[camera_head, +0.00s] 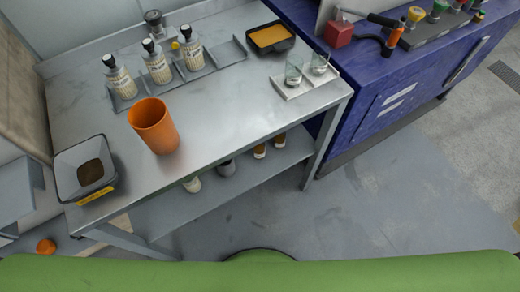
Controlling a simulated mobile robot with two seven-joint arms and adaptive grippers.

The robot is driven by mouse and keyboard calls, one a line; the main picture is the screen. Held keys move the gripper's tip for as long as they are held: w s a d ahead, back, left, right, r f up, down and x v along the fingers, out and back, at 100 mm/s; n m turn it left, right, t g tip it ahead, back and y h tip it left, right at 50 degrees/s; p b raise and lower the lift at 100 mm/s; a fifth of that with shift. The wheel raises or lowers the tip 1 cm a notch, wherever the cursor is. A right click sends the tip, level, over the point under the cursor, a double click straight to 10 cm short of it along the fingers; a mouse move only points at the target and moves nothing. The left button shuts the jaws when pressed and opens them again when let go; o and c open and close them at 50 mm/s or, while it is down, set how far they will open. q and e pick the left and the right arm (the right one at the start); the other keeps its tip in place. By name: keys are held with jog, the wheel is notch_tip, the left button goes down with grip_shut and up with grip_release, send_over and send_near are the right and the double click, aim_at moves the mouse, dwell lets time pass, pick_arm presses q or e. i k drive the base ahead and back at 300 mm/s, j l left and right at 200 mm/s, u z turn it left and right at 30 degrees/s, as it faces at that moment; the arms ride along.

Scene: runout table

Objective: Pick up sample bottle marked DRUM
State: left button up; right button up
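Three sample bottles with black caps and pale printed labels stand upright in a grey divided rack (227,54) at the back of the metal table. They are the left bottle (119,80), the middle bottle (158,67) and the right bottle (191,53). The label print is too small to read, so I cannot tell which is marked DRUM. The rack's right end is empty. Neither of my grippers is in view.
On the table (215,110) stand an orange cup (153,126), a grey bin (84,168) at the left corner, a black tray with orange contents (271,37) and a white tray with glass beakers (305,78). A blue bench (400,75) adjoins at right. The middle front is clear.

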aim_at(258, 151)
jog(key=i+l+u, duration=0.15)
jog(key=l+u, duration=0.2)
jog(key=i+l+u, duration=0.1)
jog(key=l+u, duration=0.2)
jog(key=l, duration=0.3)
jog(key=l+u, duration=0.35)
jog(key=i+l, duration=0.05)
jog(key=l, duration=0.05)
